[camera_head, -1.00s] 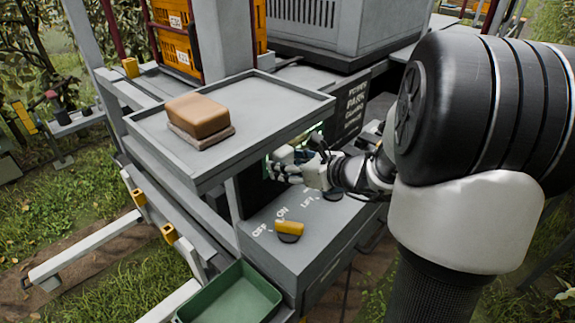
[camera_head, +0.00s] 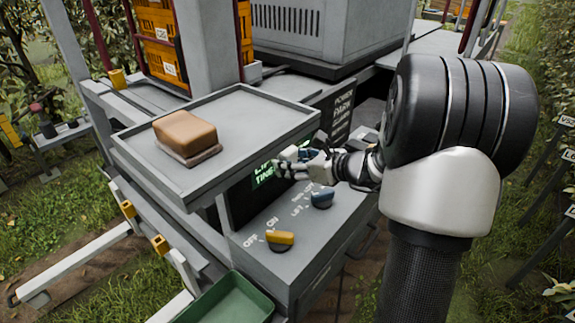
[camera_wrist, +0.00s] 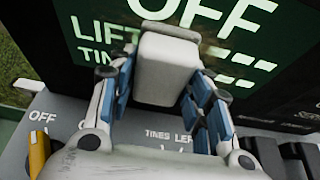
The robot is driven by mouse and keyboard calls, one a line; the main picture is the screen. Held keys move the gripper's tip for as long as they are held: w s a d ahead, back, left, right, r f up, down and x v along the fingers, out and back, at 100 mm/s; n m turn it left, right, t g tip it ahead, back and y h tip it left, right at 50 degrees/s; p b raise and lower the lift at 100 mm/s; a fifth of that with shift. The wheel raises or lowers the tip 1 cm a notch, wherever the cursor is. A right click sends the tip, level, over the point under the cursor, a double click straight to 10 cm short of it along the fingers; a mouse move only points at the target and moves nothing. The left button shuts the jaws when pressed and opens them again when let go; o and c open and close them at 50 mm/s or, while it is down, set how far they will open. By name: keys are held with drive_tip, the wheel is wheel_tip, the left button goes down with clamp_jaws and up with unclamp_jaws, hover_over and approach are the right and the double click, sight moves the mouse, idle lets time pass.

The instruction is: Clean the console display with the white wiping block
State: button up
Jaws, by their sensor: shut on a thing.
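The console display (camera_wrist: 265,75) is a dark screen with pale lettering that reads OFF, LIFT and a partly covered TIN. In the head view a green-lit part of the display (camera_head: 263,174) shows below the grey tray. My gripper (camera_wrist: 158,85) is shut on the white wiping block (camera_wrist: 166,65), with a blue-padded finger on each side. The block is in front of the display and covers part of its text. I cannot tell whether it touches the screen. In the head view my gripper (camera_head: 296,162) is at the display, partly under the tray's edge.
A grey tray (camera_head: 240,117) with a brown block (camera_head: 186,133) overhangs the display. A yellow knob (camera_head: 280,238) and a blue knob (camera_head: 322,199) stand on the console top below. A green bin (camera_head: 225,303) is at the lower front.

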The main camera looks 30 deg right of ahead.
drive_tip(key=shift+w+d+p, duration=0.55)
drive_tip(key=shift+d, duration=0.95)
drive_tip(key=shift+w+d+p, duration=0.5)
drive_tip(key=shift+w+d, duration=0.05)
drive_tip(key=shift+d, duration=0.95)
drive_tip(key=shift+w+d+p, duration=0.55)
drive_tip(key=shift+d, duration=0.95)
drive_tip(key=shift+a, duration=0.1)
